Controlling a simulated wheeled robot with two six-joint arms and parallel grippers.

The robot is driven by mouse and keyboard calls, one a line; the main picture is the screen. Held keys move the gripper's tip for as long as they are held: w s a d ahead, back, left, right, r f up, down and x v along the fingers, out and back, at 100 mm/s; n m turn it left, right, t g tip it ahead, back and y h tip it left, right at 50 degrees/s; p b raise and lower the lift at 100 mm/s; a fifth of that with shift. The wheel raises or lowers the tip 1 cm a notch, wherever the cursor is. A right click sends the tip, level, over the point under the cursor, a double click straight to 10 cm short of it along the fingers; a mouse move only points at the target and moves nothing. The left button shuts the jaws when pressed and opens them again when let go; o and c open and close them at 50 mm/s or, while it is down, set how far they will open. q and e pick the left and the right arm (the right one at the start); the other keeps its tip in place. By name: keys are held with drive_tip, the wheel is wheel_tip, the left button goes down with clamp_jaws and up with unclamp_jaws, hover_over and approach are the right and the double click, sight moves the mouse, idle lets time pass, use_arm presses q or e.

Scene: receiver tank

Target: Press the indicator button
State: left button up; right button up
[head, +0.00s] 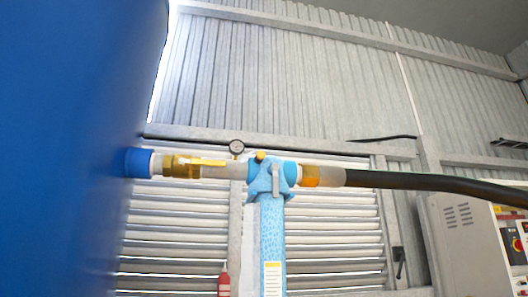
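A small yellow knob, which looks like the indicator button (260,156), sits on top of the light-blue filter head (262,178). The filter body (272,235) hangs upright below it with a white and yellow label (274,280). A grey lever-like part hangs on the front of the head. Neither of my grippers shows in the head view, so their distance from the knob cannot be told.
A large blue tank (70,140) fills the left side. From it a pipe runs right with a yellow-handled valve (185,166) and a round gauge (237,148). A black hose (420,183) leads right toward a cabinet (468,245). A red extinguisher (224,285) stands low.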

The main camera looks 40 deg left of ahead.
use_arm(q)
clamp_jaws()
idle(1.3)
